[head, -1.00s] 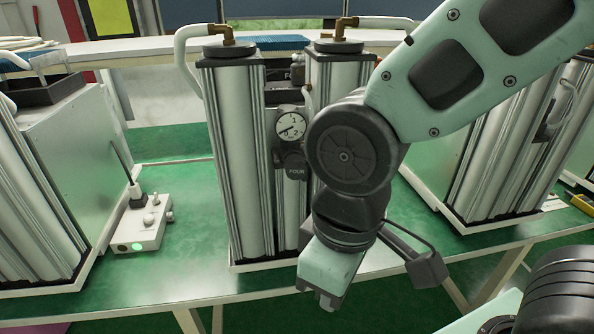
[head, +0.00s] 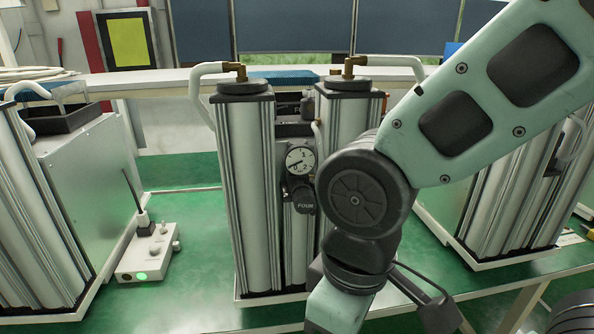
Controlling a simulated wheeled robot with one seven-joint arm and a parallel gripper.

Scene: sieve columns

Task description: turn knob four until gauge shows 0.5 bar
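A black knob marked FOUR (head: 303,201) sits between two upright silver columns, just below a round white gauge (head: 299,159). The gauge's dark needle points to the lower left, near the low end of the scale; the exact reading is too small to tell. My gripper is at the bottom edge of the head view, below and right of the knob and apart from it. Its fingertips are cut off by the frame, so its opening does not show. My arm hides part of the right column (head: 345,110).
A white control box (head: 146,257) with a lit green button and a black antenna stands to the left on the green table (head: 200,306). Further column units stand at the left (head: 30,220) and right (head: 520,200). The table in front of the box is clear.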

